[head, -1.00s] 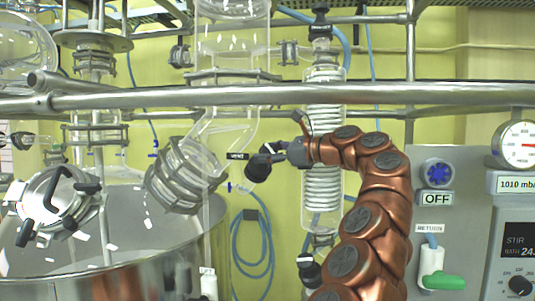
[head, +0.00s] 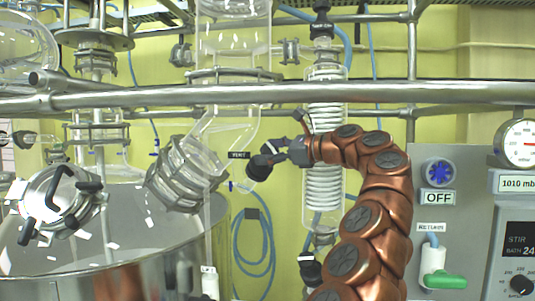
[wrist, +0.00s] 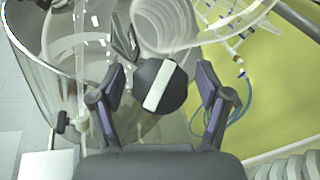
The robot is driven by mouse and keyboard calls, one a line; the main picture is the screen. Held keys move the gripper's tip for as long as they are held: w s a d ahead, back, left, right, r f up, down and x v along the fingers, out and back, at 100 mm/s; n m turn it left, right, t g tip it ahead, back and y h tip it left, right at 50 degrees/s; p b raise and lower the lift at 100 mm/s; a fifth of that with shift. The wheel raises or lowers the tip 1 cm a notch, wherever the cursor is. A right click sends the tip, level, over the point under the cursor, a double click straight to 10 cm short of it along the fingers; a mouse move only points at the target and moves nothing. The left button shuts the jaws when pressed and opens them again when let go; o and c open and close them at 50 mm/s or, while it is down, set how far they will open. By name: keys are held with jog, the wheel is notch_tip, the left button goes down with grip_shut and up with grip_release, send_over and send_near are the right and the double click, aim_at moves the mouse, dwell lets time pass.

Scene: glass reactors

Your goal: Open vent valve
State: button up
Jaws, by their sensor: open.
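The vent valve knob (wrist: 174,97) is a round black cap with a white bar across it, in the middle of the wrist view. The bar runs nearly up and down the picture, leaning slightly right at its top. My gripper (wrist: 161,86) is open, with one finger on each side of the knob and a gap visible on both sides. There, the dark fingers and the knob are hard to tell apart.
A horizontal metal rail (head: 300,95) crosses above my arm. A glass coil condenser (head: 323,190) stands behind my gripper. A clamped glass flange (head: 180,178) and a large steel-rimmed vessel (head: 120,262) are to the left. A grey control panel (head: 465,215) is at the right.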

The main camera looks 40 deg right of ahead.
aim_at(274, 152)
jog(key=shift+m+t+h, duration=0.7)
jog(key=shift+m+h, duration=0.9)
jog(key=shift+m, duration=0.5)
jog(key=shift+m+h, duration=0.4)
jog(key=shift+m, duration=0.2)
jog(key=shift+m+h, duration=2.1)
jog(key=shift+m, duration=0.6)
jog(key=b+v, duration=0.3)
jog(key=v, duration=0.4)
jog(key=shift+s+f, duration=0.1)
jog(key=shift+s, duration=0.25)
jog(key=w+a+f+n+g+y+b, duration=0.1)
jog(key=w+a+f+n+g+y, duration=0.1)
jog(key=a+f+n, duration=0.5)
jog(key=w+a+f+n+g+y+b, duration=0.1)
jog(key=w+a+f+n+g+y, duration=0.2)
jog(key=a+f+n, duration=0.4)
jog(key=shift+w+a+f+g, duration=0.35)
jog(key=shift+a+f, duration=1.6)
jog(key=shift+a, duration=2.5)
